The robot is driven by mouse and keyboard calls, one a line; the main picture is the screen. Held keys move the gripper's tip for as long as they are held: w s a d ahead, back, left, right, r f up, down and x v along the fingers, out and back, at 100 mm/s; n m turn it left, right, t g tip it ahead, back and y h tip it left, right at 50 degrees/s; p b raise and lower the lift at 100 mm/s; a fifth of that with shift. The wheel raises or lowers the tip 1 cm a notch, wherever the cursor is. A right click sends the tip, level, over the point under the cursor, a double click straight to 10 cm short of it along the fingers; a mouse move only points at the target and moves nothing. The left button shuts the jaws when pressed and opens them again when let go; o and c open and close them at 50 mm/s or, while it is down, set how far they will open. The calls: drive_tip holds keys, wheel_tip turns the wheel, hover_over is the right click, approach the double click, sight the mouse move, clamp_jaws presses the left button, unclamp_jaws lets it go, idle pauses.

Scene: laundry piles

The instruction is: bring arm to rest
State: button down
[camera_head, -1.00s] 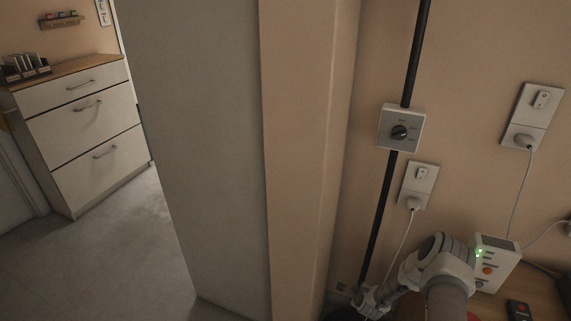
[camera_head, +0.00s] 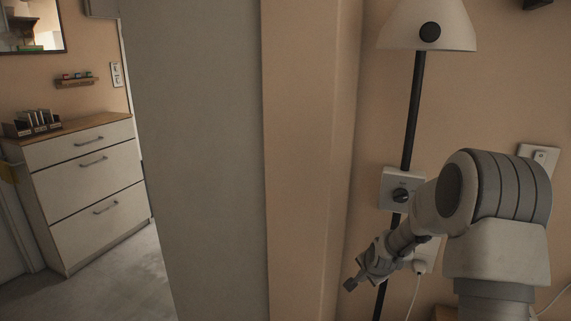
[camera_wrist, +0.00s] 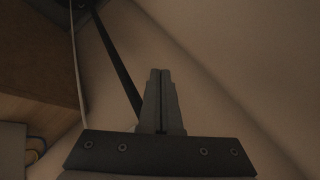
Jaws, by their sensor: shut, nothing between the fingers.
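My gripper (camera_head: 350,284) is at the end of my raised arm, in the lower right of the head view. It points down and left, in front of the beige wall and close to the black lamp pole (camera_head: 413,120). In the wrist view my gripper (camera_wrist: 160,72) has its two fingers together, with nothing between them. The wall fills most of that view behind the fingers.
A wall corner (camera_head: 300,160) stands left of my arm. A wall switch box (camera_head: 401,190) is behind the arm, and a white lamp shade (camera_head: 428,22) is above. A white drawer cabinet (camera_head: 85,185) stands far left, with clear floor (camera_head: 125,275) before it.

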drive_tip(key=s+a+r+n, duration=0.2)
drive_tip(key=s+r+n, duration=0.1)
drive_tip(key=s+r, duration=0.55)
drive_tip(key=s+a+r+n, duration=0.2)
drive_tip(key=s+r+n, duration=0.1)
drive_tip(key=s+r, duration=0.55)
drive_tip(key=s+a+r+n+g, duration=0.1)
drive_tip(key=s+a+r+n, duration=0.15)
drive_tip(key=s, duration=0.65)
drive_tip(key=s+a+r+n, duration=0.1)
drive_tip(key=s+r+n, duration=0.25)
drive_tip(key=s, duration=0.65)
wheel_tip(320, 180, up, 23)
drive_tip(key=p, duration=2.3)
drive_tip(key=shift+r+p, duration=0.2)
drive_tip(key=shift+p, duration=0.1)
drive_tip(key=shift+d, duration=0.2)
